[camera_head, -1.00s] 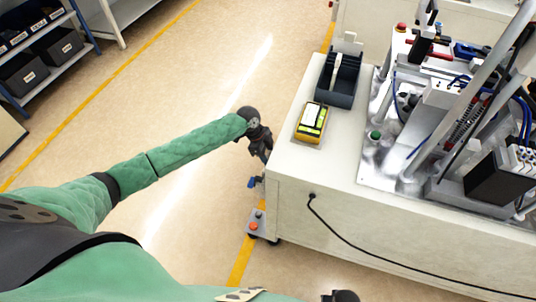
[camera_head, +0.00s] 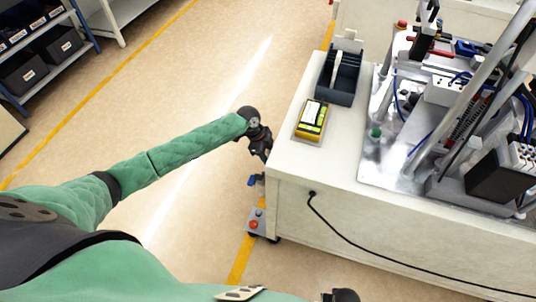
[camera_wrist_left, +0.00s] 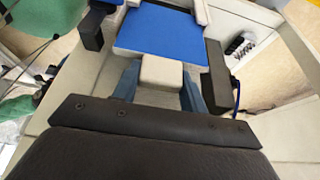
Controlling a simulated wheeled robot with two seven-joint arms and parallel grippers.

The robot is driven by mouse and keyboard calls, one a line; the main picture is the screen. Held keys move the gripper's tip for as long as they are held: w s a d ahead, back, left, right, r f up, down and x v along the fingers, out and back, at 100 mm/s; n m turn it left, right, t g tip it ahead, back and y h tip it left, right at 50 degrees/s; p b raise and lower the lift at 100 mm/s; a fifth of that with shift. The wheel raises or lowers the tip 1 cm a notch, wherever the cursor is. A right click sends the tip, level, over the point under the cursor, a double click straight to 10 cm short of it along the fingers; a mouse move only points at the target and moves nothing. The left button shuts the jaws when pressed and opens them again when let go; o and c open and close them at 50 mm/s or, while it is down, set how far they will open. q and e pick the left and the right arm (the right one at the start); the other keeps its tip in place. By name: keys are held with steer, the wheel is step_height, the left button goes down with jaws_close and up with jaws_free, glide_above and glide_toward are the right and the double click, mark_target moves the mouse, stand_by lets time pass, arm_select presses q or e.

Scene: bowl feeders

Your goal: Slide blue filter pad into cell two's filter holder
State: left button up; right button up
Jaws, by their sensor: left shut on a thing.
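The blue filter pad (camera_wrist_left: 160,34) fills the upper middle of the left wrist view, with a pale tab (camera_wrist_left: 161,72) at its near edge. My left gripper (camera_wrist_left: 160,88) is shut on this tab. Pale upright pieces, perhaps the filter holder (camera_wrist_left: 201,12), stand close by the pad's far edge. I cannot tell whether the pad touches them or sits in a slot. In the head view my left gripper (camera_head: 258,178) is low beside the left end of the white cabinet, with a small blue piece at it.
The white cabinet (camera_head: 400,235) carries a black bin (camera_head: 341,80), a yellow device (camera_head: 312,118) and machine parts on a metal plate. A grey box with a red button (camera_head: 255,224) is low by its corner. The floor to the left is clear.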

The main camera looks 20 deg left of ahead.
arm_select(q)
steer(key=shift+f+b, duration=1.5)
steer(key=shift+f, duration=1.55)
steer(key=o, duration=1.3)
steer(key=b+v, duration=0.1)
steer(key=v, duration=0.6)
steer(key=shift+a+r+b, duration=0.2)
steer(key=shift+r+b, duration=0.15)
